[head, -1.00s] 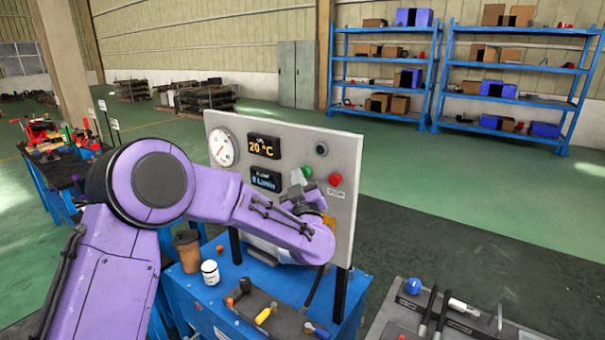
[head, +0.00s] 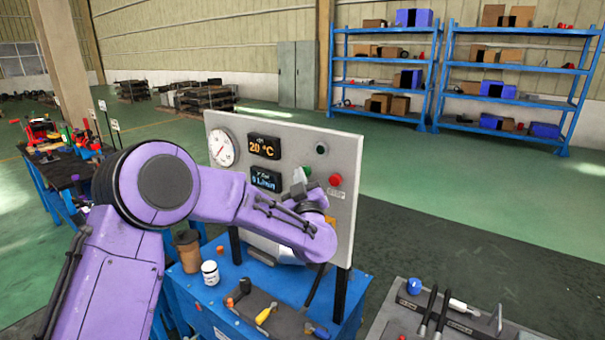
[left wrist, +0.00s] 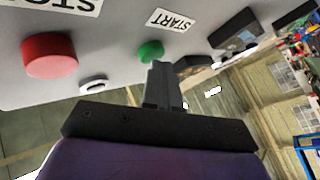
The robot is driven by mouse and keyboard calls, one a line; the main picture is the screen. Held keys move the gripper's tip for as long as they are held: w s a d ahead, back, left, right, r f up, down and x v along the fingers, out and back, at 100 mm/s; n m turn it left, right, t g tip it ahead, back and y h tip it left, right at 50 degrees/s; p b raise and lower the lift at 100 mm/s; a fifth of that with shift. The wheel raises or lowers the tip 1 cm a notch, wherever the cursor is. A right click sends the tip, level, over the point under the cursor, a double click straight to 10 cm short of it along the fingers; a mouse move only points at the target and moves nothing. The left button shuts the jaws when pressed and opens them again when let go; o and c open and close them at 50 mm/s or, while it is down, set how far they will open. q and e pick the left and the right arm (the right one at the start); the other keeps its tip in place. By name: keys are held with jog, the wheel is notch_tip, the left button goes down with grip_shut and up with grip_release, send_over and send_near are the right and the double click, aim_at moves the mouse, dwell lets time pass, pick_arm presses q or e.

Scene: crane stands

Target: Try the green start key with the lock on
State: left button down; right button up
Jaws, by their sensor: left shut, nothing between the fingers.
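The green start key (head: 307,170) sits on the grey upright panel (head: 345,150), left of a red button (head: 335,180). My left gripper (head: 299,176) is shut and empty, with its fingertips at the green key. In the left wrist view the shut fingertips (left wrist: 160,68) overlap the lower edge of the green key (left wrist: 150,48), under the START label (left wrist: 170,20). I cannot tell whether they touch it. The red button also shows in the left wrist view (left wrist: 50,55). I cannot make out a lock; my arm covers part of the lower panel. My right gripper is out of view.
The panel also has a gauge (head: 223,147) and a 20 °C display (head: 264,146). A brown cup (head: 187,250), a white jar (head: 210,272) and a dark tool holder (head: 275,318) stand on the blue bench. A grey console with levers (head: 400,320) is at lower right.

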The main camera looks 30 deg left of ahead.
pick_arm(q)
jog(key=shift+s, duration=0.9)
jog(key=s, duration=0.5)
jog(key=shift+a, duration=0.25)
dwell(0.4)
